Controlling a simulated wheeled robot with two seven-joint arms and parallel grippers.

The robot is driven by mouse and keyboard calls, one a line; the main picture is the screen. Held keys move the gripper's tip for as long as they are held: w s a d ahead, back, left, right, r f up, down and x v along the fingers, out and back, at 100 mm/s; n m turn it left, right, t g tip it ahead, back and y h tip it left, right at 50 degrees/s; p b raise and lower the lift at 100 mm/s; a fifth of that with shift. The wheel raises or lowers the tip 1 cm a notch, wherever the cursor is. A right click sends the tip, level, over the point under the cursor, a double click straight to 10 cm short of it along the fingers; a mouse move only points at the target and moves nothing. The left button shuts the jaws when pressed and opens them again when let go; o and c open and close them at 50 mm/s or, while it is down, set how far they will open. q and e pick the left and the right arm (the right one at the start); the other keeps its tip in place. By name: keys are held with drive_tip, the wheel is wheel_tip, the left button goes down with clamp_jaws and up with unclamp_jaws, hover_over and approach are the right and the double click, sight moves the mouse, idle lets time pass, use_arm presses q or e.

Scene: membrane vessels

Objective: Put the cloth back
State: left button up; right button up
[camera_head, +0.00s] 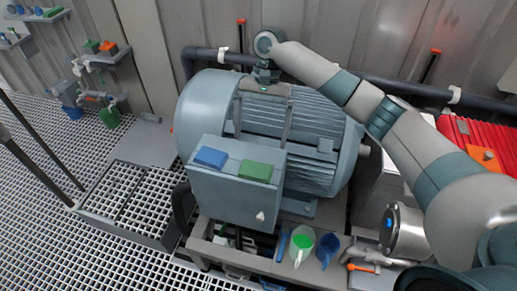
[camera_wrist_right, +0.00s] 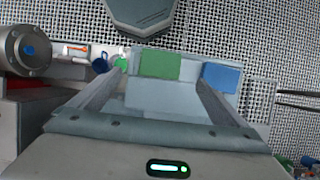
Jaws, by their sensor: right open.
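Two small flat pads that look like folded cloths lie side by side on top of the grey box on the motor's front: a blue cloth (camera_head: 210,157) on the left and a green cloth (camera_head: 256,171) on the right. My right gripper (camera_head: 262,136) is above the motor, behind the cloths. Its fingers are spread, with nothing seen between them. In the right wrist view the green cloth (camera_wrist_right: 160,65) shows beyond the open fingers, and the blue cloth (camera_wrist_right: 220,77) is to its right. My left gripper is not in view.
The grey motor (camera_head: 312,150) fills the middle, with a dark pipe (camera_head: 430,92) behind it. A green-topped jug (camera_head: 302,243) and a blue jug (camera_head: 327,249) stand in front. A wall shelf (camera_head: 104,56) at upper left holds green and orange pieces. Grating floor lies left.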

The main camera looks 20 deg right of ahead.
drive_tip(key=shift+v, duration=1.05)
drive_tip(key=shift+s+f, duration=0.1)
